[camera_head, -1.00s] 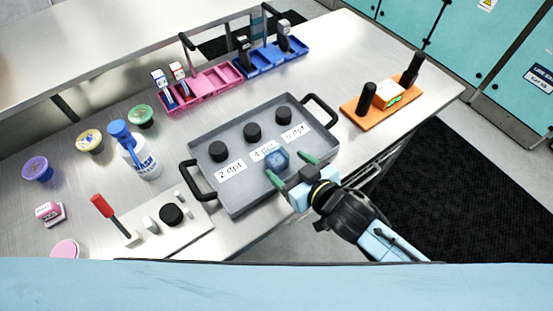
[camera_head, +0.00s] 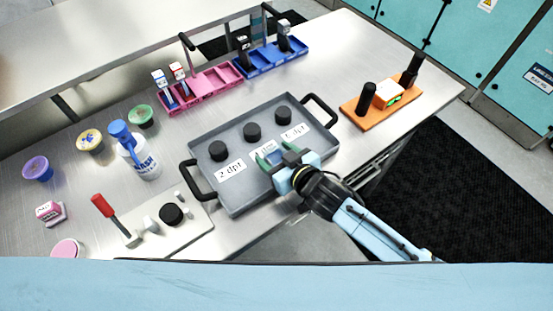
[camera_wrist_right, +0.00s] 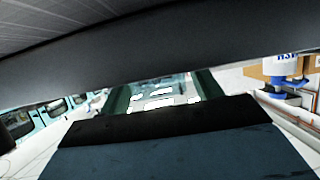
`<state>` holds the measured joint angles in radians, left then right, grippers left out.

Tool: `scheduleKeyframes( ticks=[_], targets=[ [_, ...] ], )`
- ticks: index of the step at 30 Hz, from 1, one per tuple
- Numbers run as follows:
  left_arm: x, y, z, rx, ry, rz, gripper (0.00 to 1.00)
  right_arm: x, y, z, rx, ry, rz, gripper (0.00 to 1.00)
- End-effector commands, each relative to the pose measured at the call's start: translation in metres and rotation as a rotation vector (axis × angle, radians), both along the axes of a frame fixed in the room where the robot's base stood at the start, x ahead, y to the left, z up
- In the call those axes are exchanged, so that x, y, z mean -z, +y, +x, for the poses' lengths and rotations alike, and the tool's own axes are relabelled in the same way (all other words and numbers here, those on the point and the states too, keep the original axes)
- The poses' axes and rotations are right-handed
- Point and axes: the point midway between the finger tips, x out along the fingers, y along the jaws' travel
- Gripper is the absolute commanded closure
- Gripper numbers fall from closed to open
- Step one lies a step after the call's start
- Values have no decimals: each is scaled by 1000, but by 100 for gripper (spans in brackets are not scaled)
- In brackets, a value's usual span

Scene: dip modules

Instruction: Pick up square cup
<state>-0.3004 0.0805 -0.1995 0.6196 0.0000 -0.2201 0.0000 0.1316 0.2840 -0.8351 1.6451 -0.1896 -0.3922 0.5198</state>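The square cup (camera_head: 275,158) is a small translucent blue cup at the front middle of the grey tray (camera_head: 236,207). My right gripper (camera_head: 275,156) is at the cup, its two green fingers on opposite sides of it. In the right wrist view, the clear cup (camera_wrist_right: 162,92) fills the space between the green fingers, and the gripper looks shut on it. The cup still appears to be at tray level. The gripper partly hides the cup and the middle label. My left gripper is not in view.
Three black knobs, including the middle one (camera_head: 252,132), stand behind paper labels in the tray. The tray has raised handles (camera_head: 320,108) at both ends. A wash bottle (camera_head: 140,157) and a small rack plate (camera_head: 160,232) are left; an orange holder (camera_head: 372,110) is right.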

Motion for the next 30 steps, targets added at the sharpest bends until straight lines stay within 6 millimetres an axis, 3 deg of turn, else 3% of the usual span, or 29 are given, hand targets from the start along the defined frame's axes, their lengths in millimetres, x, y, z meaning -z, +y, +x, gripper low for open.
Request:
scheduleKeyframes(
  ticks=[1, 9, 17, 30],
  targets=[
    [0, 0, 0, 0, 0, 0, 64, 0, 0, 0, 0, 0, 0, 43],
    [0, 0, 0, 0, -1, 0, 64, 0, 0, 0, 0, 0, 0, 75],
    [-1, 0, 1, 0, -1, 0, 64, -5, 0, 0, 0, -2, 1, 75],
    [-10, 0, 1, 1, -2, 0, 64, -84, 0, 0, 0, -3, 3, 75]
  ],
)
